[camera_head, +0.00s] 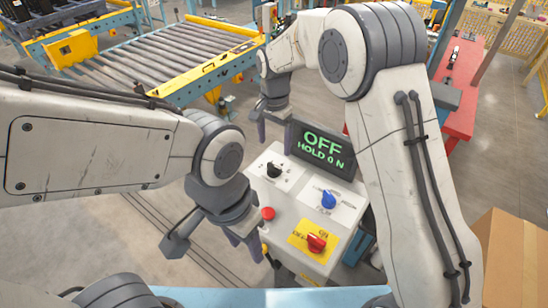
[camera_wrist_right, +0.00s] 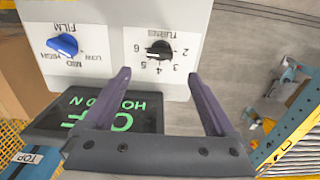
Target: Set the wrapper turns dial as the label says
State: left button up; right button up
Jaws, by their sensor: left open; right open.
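The black turns dial (camera_head: 274,170) is on the upper left of a pale control panel (camera_head: 285,200). In the right wrist view the dial (camera_wrist_right: 158,48) stands beside the word TURNS, with numbers 2 to 6 around it. Its narrow end seems to face the 6, but I cannot tell surely. My right gripper (camera_head: 272,122) is open and empty, above the panel's far left side; its fingers (camera_wrist_right: 158,77) lie apart on either side of the dial in the wrist picture, not touching it. My left gripper (camera_head: 247,245) is open and empty at the panel's near left edge. No label giving a setting is readable.
The panel also has a blue film knob (camera_head: 328,199), a red rotary switch (camera_head: 316,242) and a red button (camera_head: 267,213). A dark display (camera_head: 320,150) reading OFF, HOLD 0 N stands behind. A roller conveyor (camera_head: 165,62) is at the back left; a cardboard box (camera_head: 510,255) is at right.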

aim_at(274, 166)
notch_tip(274, 166, down, 9)
jog(key=shift+s+r+p, duration=0.1)
jog(key=shift+r+p, duration=0.1)
jog(key=shift+p, duration=1)
jog(key=c, duration=1.4)
